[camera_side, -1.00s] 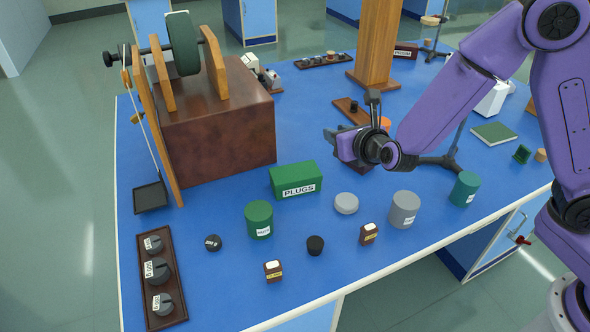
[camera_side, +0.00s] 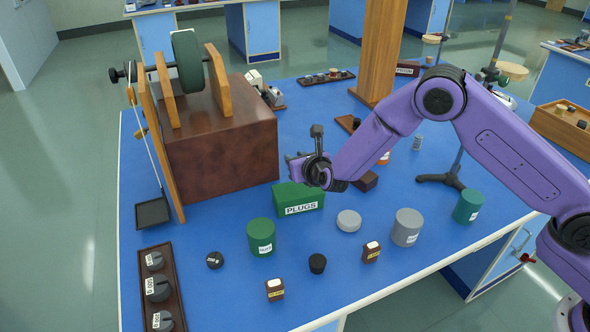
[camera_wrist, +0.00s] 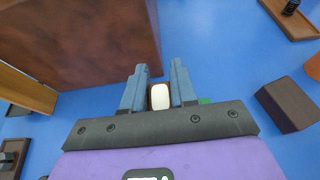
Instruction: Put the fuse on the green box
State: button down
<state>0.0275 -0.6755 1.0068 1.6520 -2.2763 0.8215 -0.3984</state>
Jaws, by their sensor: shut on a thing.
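The green box (camera_side: 299,200), labelled PLUGS, stands on the blue bench near the middle of the side view. My gripper (camera_side: 297,168) is above its back edge in that view. In the wrist view my gripper (camera_wrist: 159,70) is shut on a small brown block with a white top, which looks like the fuse (camera_wrist: 160,97). A sliver of green, apparently the green box (camera_wrist: 204,101), shows just right of the fingers; the rest is hidden by my gripper. The held fuse cannot be made out in the side view.
A large brown block (camera_side: 225,135) with a wheel stands left of my gripper. Green (camera_side: 261,237) and grey (camera_side: 407,227) cylinders, a grey disc (camera_side: 349,221) and two white-topped brown blocks (camera_side: 275,290) (camera_side: 371,252) stand in front. A dark brown block (camera_side: 366,181) lies to the right.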

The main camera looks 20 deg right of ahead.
jog(key=shift+w+f, duration=0.15)
jog(key=shift+f, duration=0.05)
jog(key=shift+w+a+f, duration=0.1)
jog(key=shift+w+f, duration=0.05)
jog(key=shift+f, duration=1.55)
jog(key=shift+f, duration=0.1)
jog(key=c, duration=0.9)
grip_release()
jog(key=v, duration=1.2)
jog(key=shift+r, duration=0.2)
